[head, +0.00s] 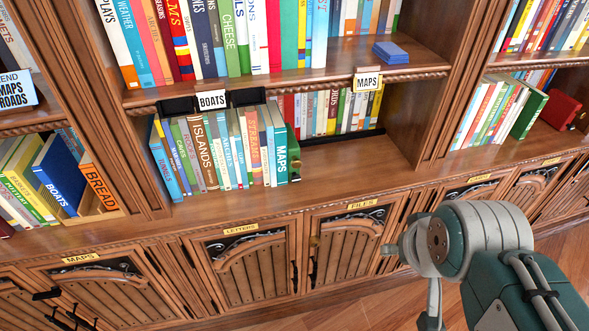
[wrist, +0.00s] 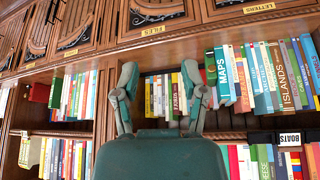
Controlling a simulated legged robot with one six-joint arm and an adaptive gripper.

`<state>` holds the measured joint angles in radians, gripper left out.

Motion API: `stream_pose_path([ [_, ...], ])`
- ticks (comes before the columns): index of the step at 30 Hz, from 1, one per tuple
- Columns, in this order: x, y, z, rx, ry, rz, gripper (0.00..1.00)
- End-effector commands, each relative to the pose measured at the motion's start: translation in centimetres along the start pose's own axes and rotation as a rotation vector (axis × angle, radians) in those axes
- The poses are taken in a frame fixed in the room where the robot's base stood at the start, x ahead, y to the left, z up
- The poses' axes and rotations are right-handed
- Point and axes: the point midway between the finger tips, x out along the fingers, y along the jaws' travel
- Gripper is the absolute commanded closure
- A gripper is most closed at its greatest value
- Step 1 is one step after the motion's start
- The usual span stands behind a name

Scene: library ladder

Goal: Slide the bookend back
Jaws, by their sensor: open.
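A dark green bookend (head: 293,152) stands upright at the right end of the front row of books on the middle shelf, against the green MAPS book (head: 280,158). In the wrist view, which is upside down, the bookend (wrist: 210,66) shows beside the MAPS book (wrist: 223,75), just right of my gripper (wrist: 159,72). My gripper is open, its two fingers spread wide with nothing between them. Shelved books show behind the gap. Whether a finger touches the bookend I cannot tell. In the head view the fingers cannot be made out clearly.
Right of the bookend the middle shelf (head: 350,158) is bare in front, with a back row of books (head: 330,112) behind. BOATS (head: 212,101) and MAPS (head: 367,82) signs hang above. A blue block (head: 391,52) lies on the upper shelf. Cabinet doors (head: 245,268) are below.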

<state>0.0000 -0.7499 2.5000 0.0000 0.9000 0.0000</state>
Motion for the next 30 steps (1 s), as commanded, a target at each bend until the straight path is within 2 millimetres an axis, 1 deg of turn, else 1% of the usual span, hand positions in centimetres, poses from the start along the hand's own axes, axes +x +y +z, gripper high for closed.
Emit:
stream_pose_path([
  [1,0.0,0.0,0.0,0.000,0.000,0.000,0.35],
  [2,0.0,0.0,0.0,0.000,0.001,0.000,0.24],
  [5,0.8,-0.2,-0.9,-0.006,0.019,-0.004,0.24],
  [7,2.0,-0.5,-2.3,-0.016,0.052,-0.010,0.24],
  [12,6.3,-1.9,-7.0,-0.047,0.190,-0.035,0.24],
  [18,11.2,-4.2,-11.6,-0.079,0.362,-0.069,0.24],
  [24,15.7,-6.7,-14.6,-0.105,0.534,-0.108,0.24],
  [27,17.8,-8.1,-15.5,-0.117,0.620,-0.129,0.24],
  [30,19.6,-9.4,-16.0,-0.127,0.706,-0.151,0.24],
])
